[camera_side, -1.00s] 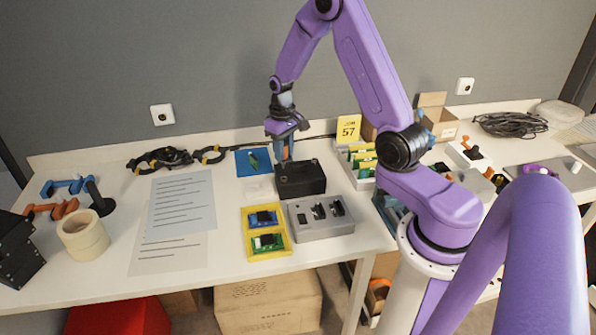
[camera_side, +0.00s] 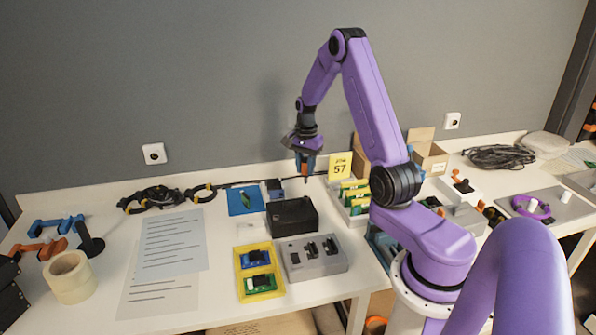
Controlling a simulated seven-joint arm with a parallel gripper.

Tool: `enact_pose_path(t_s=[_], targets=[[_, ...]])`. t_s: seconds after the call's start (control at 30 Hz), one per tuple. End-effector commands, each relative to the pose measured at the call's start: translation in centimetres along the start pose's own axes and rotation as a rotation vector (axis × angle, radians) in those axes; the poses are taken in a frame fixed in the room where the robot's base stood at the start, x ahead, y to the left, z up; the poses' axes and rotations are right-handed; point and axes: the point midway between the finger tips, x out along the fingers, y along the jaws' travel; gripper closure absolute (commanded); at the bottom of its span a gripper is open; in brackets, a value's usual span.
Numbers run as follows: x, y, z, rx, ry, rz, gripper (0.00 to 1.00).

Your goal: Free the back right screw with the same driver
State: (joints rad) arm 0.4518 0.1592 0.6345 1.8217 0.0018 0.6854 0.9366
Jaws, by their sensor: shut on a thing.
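A black box (camera_side: 290,216) sits on the white table, behind a grey block with dark slots. Its screws are too small to make out. My gripper (camera_side: 304,166) is above and behind the box's back right corner, apart from it. It is shut on a slim tool with an orange part, which appears to be the driver (camera_side: 304,171). The fingers hide much of the tool, and I cannot make out its tip.
The grey slotted block (camera_side: 323,266) and a yellow tray (camera_side: 242,280) with boards stand in front. A yellow "57" sign (camera_side: 340,166) and a rack of green boards (camera_side: 346,200) stand close on the right. A blue mat (camera_side: 236,204) lies left, a dark block (camera_side: 274,188) behind.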

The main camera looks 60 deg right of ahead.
Motion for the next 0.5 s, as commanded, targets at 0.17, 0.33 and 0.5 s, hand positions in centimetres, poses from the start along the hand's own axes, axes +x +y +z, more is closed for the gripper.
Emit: enact_pose_path(t_s=[0.17,0.33,0.5], targets=[[0.5,0.1,-0.2,0.028,-0.001,0.002,1.0],[1.7,0.1,-0.2,0.025,-0.002,0.003,1.0],[3.2,0.1,-0.2,0.024,-0.002,0.003,1.0]])
